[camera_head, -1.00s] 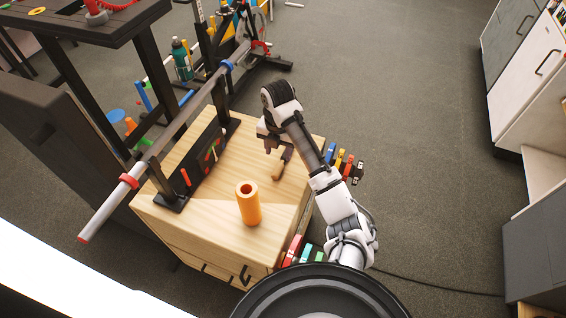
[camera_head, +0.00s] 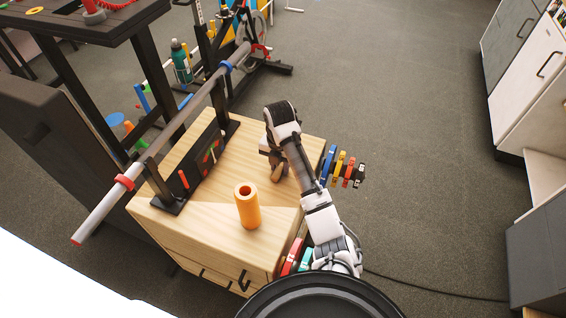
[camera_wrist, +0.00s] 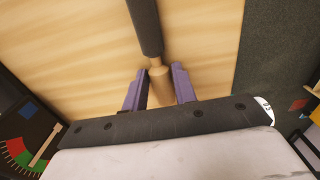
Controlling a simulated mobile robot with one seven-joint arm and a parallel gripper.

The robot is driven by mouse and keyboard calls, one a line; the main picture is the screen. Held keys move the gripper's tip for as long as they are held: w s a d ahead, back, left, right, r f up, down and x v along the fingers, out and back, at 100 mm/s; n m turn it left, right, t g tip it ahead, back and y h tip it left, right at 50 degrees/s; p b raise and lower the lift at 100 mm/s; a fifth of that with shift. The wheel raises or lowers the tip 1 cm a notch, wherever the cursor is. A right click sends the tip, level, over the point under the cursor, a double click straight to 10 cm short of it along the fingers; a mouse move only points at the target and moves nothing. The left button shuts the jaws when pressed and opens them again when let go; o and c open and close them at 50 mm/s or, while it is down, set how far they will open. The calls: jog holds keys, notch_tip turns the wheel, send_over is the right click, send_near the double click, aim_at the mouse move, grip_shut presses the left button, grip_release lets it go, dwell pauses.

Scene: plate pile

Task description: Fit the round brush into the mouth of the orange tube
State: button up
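The round brush has a tan wooden handle (camera_wrist: 160,86) and a long dark grey head (camera_wrist: 146,25), which points away from my gripper in the wrist view. In the head view only its handle (camera_head: 277,173) shows clearly, low over the wooden top; my gripper covers the rest. The purple fingers of my gripper (camera_wrist: 158,80) stand on either side of the handle, very close to it. Whether they press on it cannot be told. The orange tube (camera_head: 248,208) stands upright on the wooden top, left of and nearer than my gripper (camera_head: 272,160), with its round mouth facing up.
The wooden cabinet (camera_head: 205,216) has free top around the tube. A dark panel with a coloured gauge (camera_head: 208,155) and black posts under a long grey bar (camera_head: 180,118) line its left side. Several coloured clips (camera_head: 340,163) stick out at the right edge.

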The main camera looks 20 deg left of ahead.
aim_at(280, 167)
grip_shut()
jog(key=shift+r, duration=0.15)
notch_tip(280, 167, up, 20)
jog(key=p, duration=0.5)
jog(key=shift+p, duration=0.3)
